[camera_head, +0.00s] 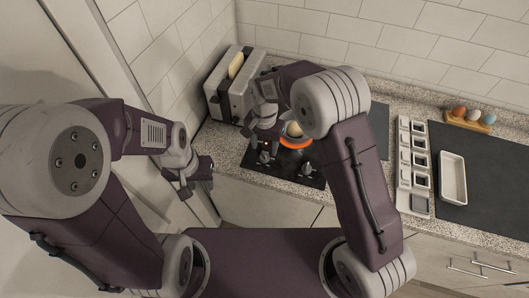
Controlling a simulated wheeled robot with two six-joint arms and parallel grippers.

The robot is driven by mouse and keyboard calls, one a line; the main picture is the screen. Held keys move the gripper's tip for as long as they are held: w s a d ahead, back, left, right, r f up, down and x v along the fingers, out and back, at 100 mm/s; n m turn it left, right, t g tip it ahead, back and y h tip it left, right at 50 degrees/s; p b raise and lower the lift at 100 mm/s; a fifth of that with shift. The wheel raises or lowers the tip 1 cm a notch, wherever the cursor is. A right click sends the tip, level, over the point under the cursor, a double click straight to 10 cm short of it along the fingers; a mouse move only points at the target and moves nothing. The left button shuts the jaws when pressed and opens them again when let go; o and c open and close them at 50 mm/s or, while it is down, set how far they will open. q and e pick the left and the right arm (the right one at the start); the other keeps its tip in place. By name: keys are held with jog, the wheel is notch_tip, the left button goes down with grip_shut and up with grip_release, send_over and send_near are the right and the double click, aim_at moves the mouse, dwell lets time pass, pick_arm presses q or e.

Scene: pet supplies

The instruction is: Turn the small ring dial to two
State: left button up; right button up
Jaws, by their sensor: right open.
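The black cooktop (282,176) is set in the speckled counter. Two dials stand along its front edge, a left dial (264,158) and a right dial (307,170). I cannot tell which serves the small ring, and their settings are too small to read. A ring behind them glows orange (294,145), with a pale round thing (294,130) above it, partly hidden by my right arm. My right gripper (259,141) is open, pointing down just above the left dial; contact is unclear. My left gripper (194,184) hangs in front of the counter, away from the dials.
A toaster (222,99) with bread stands behind left, close to my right gripper. To the right are a column of small framed containers (405,176), a white tray (453,178) on a dark mat (495,205), and an egg holder (468,123). My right arm hides part of the counter.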

aim_at(265, 154)
notch_tip(265, 154, up, 5)
jog(key=shift+f, duration=0.2)
dwell(0.3)
jog(key=shift+d, duration=0.2)
jog(key=s+d+r+m, duration=0.25)
jog(key=d+r, duration=0.25)
jog(key=d, duration=0.7)
jog(key=s+d+f+n, duration=0.2)
jog(key=s+n, duration=0.1)
jog(key=s, duration=0.3)
jog(key=s+d+f+n+t, duration=0.1)
jog(key=s+d+f+n, duration=0.2)
jog(key=s, duration=0.4)
jog(key=shift+d+f+n, duration=0.25)
jog(key=shift+f+n, duration=0.1)
jog(key=shift+n, duration=0.1)
